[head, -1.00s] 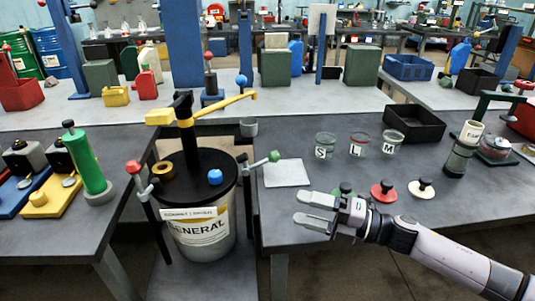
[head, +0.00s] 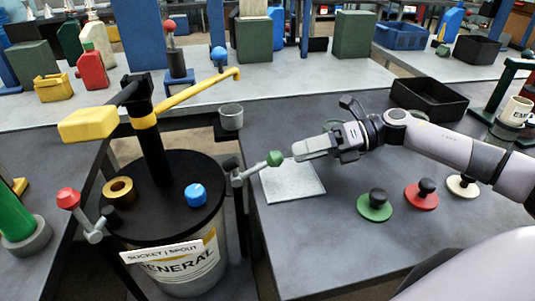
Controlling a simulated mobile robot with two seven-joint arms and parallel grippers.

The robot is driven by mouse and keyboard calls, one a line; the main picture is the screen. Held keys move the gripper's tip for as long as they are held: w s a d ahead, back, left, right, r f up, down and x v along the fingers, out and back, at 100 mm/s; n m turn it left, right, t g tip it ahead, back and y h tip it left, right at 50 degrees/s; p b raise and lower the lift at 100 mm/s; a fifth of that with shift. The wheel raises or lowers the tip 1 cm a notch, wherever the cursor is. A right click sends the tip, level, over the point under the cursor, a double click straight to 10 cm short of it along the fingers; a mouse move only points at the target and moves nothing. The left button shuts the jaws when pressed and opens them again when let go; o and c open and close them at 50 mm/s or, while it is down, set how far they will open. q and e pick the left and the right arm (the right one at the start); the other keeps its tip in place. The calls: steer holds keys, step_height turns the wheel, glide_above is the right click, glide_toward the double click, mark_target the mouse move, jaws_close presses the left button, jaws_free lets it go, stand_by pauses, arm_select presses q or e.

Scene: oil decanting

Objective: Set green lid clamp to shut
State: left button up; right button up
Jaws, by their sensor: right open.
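The green lid clamp (head: 256,168) is on the right side of the drum (head: 185,262) labelled GENERAL. Its grey lever points outward to the right, away from the black lid (head: 165,215), and ends in a green knob (head: 275,158). My right gripper (head: 300,150) is just right of the green knob, fingers pointing left at it. It is open and empty, and a small gap seems to separate it from the knob. My left gripper is out of view.
A red-knobbed clamp (head: 92,228) is on the drum's left. A pump with a yellow spout (head: 195,90) rises from the lid. A pale square plate (head: 295,185) lies below my right gripper. Green (head: 375,207), red (head: 421,195) and cream (head: 462,186) lids lie right. A black tray (head: 432,103) stands behind.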

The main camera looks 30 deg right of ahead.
mark_target(276, 159)
steer(key=p+x, duration=0.1)
steer(key=x, duration=0.5)
steer(key=shift+a, duration=0.4)
jaws_close()
